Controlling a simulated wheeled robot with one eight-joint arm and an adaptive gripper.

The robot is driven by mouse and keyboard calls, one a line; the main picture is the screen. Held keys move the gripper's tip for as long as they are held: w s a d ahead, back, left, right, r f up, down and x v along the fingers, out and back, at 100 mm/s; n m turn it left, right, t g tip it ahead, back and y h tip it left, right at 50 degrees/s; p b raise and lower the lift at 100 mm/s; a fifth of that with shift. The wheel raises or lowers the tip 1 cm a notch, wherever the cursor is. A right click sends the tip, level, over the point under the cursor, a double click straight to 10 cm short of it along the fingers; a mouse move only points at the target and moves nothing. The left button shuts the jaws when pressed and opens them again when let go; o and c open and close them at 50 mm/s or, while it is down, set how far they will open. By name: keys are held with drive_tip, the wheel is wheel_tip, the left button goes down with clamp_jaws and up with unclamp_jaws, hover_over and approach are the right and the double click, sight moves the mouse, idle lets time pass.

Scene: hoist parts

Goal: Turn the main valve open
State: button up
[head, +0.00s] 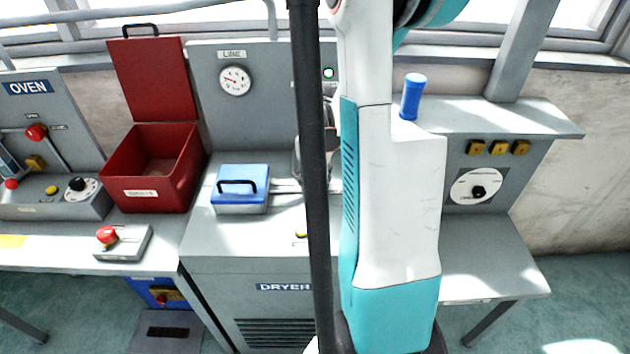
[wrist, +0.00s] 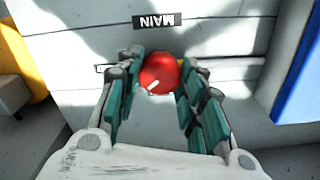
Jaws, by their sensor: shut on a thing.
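The main valve (wrist: 158,72) is a round red knob with a short white mark near its lower-left edge in the wrist view. The dark MAIN label (wrist: 160,20) is above it on a pale grey panel and reads upside down. My gripper (wrist: 162,62) has its teal fingers on either side of the knob and is shut on it. A small yellow patch shows just right of the knob, partly behind a finger. In the head view my arm hides the gripper, and I cannot pick out the main valve there.
A blue-lidded box (head: 240,188) and an open red bin (head: 150,172) stand left of my arm in the head view. A blue cylinder (head: 412,97) stands on the shelf at right. In the wrist view a blue surface (wrist: 302,85) flanks the panel's right side.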

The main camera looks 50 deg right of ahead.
sight(315, 184)
drive_tip(key=n, duration=0.5)
drive_tip(key=shift+n, duration=2.6)
drive_tip(key=o, duration=1.1)
drive_tip(key=shift+c, duration=0.2)
wheel_tip(315, 184, up, 12)
